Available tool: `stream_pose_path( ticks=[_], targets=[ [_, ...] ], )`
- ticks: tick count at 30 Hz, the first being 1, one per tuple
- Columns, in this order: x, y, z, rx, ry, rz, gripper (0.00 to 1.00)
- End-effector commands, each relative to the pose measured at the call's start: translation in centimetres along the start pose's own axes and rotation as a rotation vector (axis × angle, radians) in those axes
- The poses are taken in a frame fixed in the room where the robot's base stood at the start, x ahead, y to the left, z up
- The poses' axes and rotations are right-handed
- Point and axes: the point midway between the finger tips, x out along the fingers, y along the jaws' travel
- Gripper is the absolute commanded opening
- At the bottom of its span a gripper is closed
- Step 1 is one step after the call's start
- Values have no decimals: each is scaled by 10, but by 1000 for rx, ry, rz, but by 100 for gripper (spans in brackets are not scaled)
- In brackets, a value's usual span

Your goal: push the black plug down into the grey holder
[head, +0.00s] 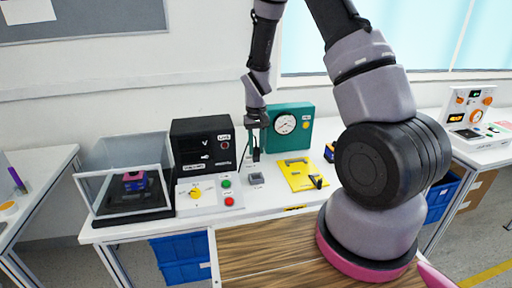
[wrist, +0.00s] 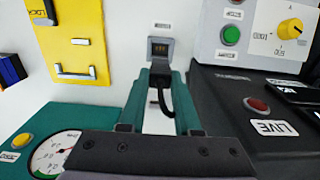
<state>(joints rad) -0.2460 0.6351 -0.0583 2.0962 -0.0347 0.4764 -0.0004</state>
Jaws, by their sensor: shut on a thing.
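The grey holder (head: 256,179) stands on the white table, in front of the black box and the teal gauge box. In the wrist view the holder (wrist: 160,47) lies just beyond my fingertips, with its open socket showing. My gripper (head: 256,152) hangs above and slightly behind the holder, apart from it. In the wrist view my gripper (wrist: 160,80) is shut on the black plug (wrist: 160,77), which is partly hidden between the fingers. A black cable (wrist: 164,101) loops back from the plug.
A yellow panel (head: 298,174) with handles lies right of the holder. A button panel with a yellow knob (head: 197,193) stands left. A black box (head: 203,144) and a teal gauge box (head: 289,129) stand behind. A clear case (head: 108,178) is at far left.

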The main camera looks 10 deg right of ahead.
Motion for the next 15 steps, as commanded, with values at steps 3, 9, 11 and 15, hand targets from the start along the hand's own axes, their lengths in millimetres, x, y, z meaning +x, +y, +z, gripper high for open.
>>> stream_pose_path(
  ticks=[3,9,11,15],
  targets=[
    [1,0,0,0,-1,0,0],
    [11,0,0,0,-3,1,0],
    [17,0,0,0,-3,1,0],
    [31,0,1,0,-3,0,0]
  ],
)
